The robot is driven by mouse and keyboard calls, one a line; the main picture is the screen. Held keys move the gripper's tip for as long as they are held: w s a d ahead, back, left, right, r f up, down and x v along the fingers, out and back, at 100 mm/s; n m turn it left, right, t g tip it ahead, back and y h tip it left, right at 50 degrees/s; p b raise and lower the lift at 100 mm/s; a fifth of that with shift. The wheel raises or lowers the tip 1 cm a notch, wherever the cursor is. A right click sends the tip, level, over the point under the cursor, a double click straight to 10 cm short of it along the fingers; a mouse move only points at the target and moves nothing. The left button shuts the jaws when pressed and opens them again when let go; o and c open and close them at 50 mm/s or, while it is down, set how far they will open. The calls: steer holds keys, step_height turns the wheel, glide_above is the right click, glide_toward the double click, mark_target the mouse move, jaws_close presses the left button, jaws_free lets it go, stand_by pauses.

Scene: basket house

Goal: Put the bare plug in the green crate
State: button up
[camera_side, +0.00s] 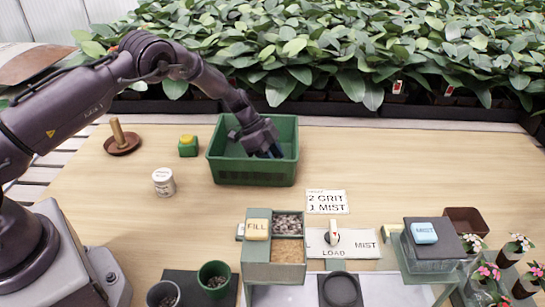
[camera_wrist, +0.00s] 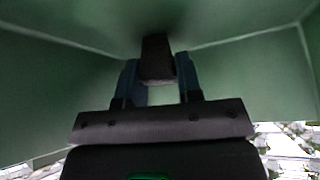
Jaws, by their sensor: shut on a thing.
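The green crate (camera_side: 252,172) stands at the back middle of the table in the side view. Its green inside walls (camera_wrist: 55,95) fill most of the wrist view. My gripper (camera_side: 274,152) reaches down into the crate, near its right side. In the wrist view my gripper (camera_wrist: 158,75) has its blue fingers shut on a dark, blocky thing, which I take for the bare plug (camera_wrist: 157,58). In the side view the plug is hidden by the gripper and crate wall. I cannot tell whether the plug touches the crate floor.
A yellow-topped green block (camera_side: 188,146), a white labelled pot (camera_side: 164,181) and a brown dish with a peg (camera_side: 122,143) stand left of the crate. A FILL station (camera_side: 274,250) and a MIST station (camera_side: 428,245) stand in front. The table right of the crate is clear.

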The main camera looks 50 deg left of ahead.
steer(key=o, duration=1)
steer(key=shift+f, duration=0.1)
steer(key=shift+c, duration=0.2)
step_height(320, 180, up, 10)
steer(key=a, duration=0.1)
steer(key=shift+s+a, duration=0.25)
